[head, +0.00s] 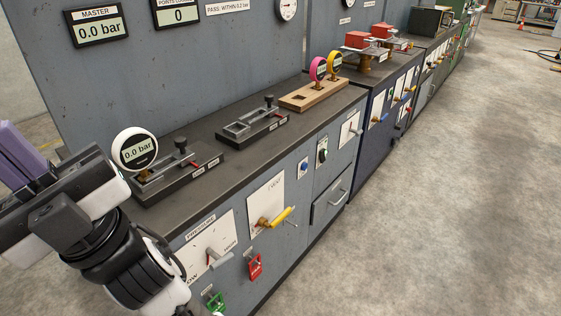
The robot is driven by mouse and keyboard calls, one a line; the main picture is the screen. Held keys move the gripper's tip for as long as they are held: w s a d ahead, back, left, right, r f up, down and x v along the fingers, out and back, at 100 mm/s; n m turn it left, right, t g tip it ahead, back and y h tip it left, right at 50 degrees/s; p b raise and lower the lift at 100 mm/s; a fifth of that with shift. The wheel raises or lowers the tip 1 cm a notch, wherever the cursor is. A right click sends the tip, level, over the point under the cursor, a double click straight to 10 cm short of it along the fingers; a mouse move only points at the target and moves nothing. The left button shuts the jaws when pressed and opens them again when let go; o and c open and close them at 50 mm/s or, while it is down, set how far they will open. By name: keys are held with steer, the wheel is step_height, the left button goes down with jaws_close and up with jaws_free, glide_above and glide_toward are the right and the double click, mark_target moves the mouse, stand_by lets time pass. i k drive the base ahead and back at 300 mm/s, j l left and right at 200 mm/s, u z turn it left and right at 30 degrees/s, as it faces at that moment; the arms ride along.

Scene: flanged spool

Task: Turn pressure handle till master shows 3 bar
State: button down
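The master display (97,27) on the back panel reads 0.0 bar. The pressure handle (215,258) is a grey lever on a white plate labelled PRESSURE on the cabinet front, at the bottom middle. LOW is marked at the plate's lower left and HIGH at its right; the lever points down and right. My gripper (22,158) is at the left edge, left of the handle and apart from it. Its purple finger parts point up and left, and its body hides the gap between them, so I cannot tell if it is open.
A yellow-handled valve (275,218) labelled VENT sits right of the handle. A round gauge (135,149) reading 0.0 bar stands on the bench top near my arm.

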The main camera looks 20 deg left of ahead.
mark_target(220, 261)
steer(key=u, duration=0.85)
